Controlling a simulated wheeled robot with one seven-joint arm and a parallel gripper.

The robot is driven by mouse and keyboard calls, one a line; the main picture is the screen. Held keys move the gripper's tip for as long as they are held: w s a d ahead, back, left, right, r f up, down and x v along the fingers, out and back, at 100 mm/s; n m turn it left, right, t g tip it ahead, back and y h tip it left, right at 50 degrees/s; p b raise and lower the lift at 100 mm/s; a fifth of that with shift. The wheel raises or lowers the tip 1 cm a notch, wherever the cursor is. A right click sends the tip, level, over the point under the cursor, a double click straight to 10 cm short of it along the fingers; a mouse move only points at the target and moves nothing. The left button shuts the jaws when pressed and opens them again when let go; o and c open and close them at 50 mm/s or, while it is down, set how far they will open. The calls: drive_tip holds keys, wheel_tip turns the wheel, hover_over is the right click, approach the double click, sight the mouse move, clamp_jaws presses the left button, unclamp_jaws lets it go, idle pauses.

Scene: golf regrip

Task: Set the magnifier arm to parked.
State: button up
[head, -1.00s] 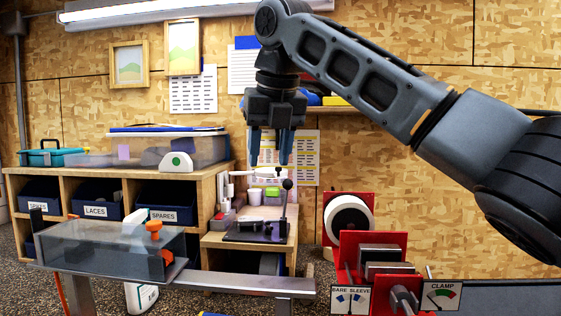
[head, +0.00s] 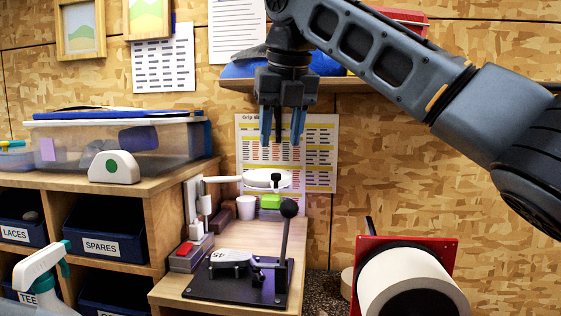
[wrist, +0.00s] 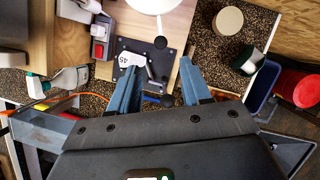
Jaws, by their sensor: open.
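The magnifier arm (head: 224,179) is white and reaches right from a white post and bracket (head: 193,208) at the left of the low bench. In the wrist view the lens (wrist: 155,4) is cut off by the top edge. My gripper (head: 282,136) is open and empty. In the head view it appears above the lens, fingers down, apart from it. In the wrist view the fingers (wrist: 159,76) are spread, with a black plate beyond them.
On the low bench, a black plate (head: 208,289) carries a grey clamp and a lever with a black ball knob (head: 289,208). A red-framed roll (head: 410,280) is at right. A shelf (head: 235,85) is behind my gripper.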

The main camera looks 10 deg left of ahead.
sight(277, 175)
drive_tip(key=shift+p+x, duration=0.75)
drive_tip(key=shift+x, duration=3.2)
drive_tip(key=shift+w, duration=0.2)
drive_tip(key=shift+r, duration=0.1)
clamp_jaws()
